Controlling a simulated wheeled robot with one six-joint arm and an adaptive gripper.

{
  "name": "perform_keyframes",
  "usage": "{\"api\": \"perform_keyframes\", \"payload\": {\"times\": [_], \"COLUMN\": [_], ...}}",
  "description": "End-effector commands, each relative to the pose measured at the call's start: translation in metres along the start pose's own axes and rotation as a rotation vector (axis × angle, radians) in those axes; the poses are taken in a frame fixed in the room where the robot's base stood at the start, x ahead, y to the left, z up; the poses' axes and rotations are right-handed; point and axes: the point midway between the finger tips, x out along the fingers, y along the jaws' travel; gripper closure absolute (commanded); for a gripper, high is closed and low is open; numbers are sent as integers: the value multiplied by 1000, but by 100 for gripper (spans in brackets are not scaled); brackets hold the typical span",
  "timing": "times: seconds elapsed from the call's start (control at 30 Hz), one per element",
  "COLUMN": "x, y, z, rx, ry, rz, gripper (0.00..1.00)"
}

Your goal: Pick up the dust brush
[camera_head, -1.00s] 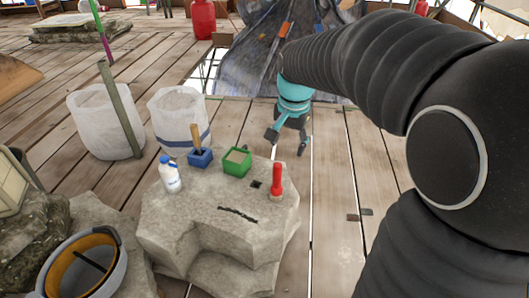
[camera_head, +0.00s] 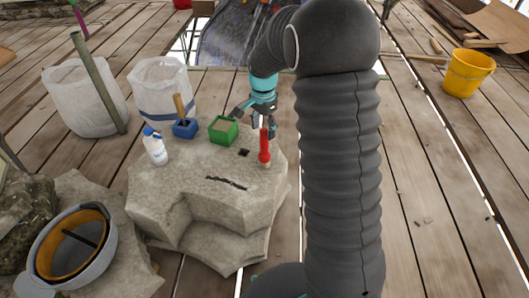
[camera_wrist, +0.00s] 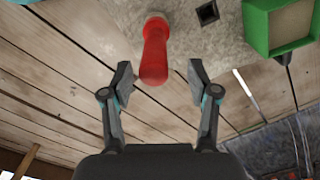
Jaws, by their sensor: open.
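A red upright tool (camera_head: 264,148) stands on the pale stone block (camera_head: 160,200), at its right edge; I take it for the dust brush, though no bristles show. In the wrist view the red tool (camera_wrist: 154,55) has its free end between and just beyond my fingertips, with gaps on both sides. My gripper (camera_wrist: 160,78) is open and empty. In the head view my gripper (camera_head: 257,116) is just behind and above the red tool.
A helmet (camera_head: 72,248) lies left; a yellow bucket (camera_head: 468,73) stands far right.

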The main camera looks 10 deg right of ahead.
Motion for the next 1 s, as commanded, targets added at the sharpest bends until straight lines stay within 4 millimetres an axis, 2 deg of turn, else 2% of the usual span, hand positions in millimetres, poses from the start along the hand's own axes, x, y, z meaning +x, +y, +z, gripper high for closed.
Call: {"api": "perform_keyframes", "payload": {"times": [0.1, 0.33, 0.63, 0.97, 1.0], "x": [15, 28, 67, 72, 72], "y": [0, 2, 7, 6, 6], "z": [0, 1, 4, 3, 3], "rx": [0, -1, -1, -1, -1], "ry": [-1, -1, -1, 0, 0], "rz": [1, 1, 2, -1, -1], "gripper": [40, 40, 40, 40, 50]}}
